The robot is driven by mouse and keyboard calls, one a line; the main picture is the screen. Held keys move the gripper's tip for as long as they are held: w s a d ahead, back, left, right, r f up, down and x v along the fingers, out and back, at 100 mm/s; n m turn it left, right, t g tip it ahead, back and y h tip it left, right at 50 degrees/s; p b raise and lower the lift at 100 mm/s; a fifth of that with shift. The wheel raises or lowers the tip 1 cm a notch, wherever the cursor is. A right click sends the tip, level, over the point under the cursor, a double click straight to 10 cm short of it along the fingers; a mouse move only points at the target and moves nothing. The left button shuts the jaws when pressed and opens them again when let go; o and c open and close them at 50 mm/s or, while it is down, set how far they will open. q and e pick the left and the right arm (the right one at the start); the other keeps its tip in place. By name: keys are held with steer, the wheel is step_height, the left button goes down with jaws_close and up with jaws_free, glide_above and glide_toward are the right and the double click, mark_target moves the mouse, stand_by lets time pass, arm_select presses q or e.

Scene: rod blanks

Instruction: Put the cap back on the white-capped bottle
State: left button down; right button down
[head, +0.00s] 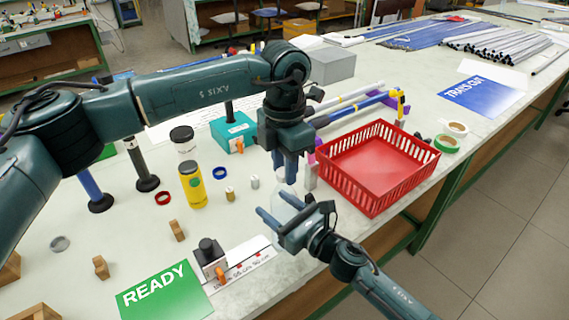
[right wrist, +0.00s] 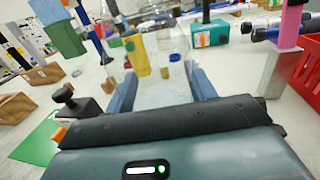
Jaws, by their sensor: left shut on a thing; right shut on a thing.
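A clear, pale bottle (head: 284,211) stands near the front edge of the table, left of the red crate. My right gripper (head: 276,222) is shut around its body from the front right. The bottle also shows between the fingers in the right wrist view (right wrist: 165,92). My left gripper (head: 291,172) points down directly above the bottle. It is shut on a small pale thing, apparently the white cap, mostly hidden by the fingers. I cannot tell whether the cap touches the bottle's neck.
The red crate (head: 372,170) is close on the right. A yellow bottle (head: 193,186), a black-lidded jar (head: 184,144) and a teal box (head: 232,137) stand behind to the left. A black-knobbed block (head: 210,258) and green READY card (head: 165,294) lie at front left.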

arm_select(q)
steer(key=m, duration=0.4)
steer(key=shift+m, duration=0.3)
steer(key=m, duration=1.5)
steer(key=shift+f, duration=0.1)
steer(key=c, duration=1)
jaws_free()
steer(key=shift+c, duration=0.2)
step_height(320, 180, up, 12)
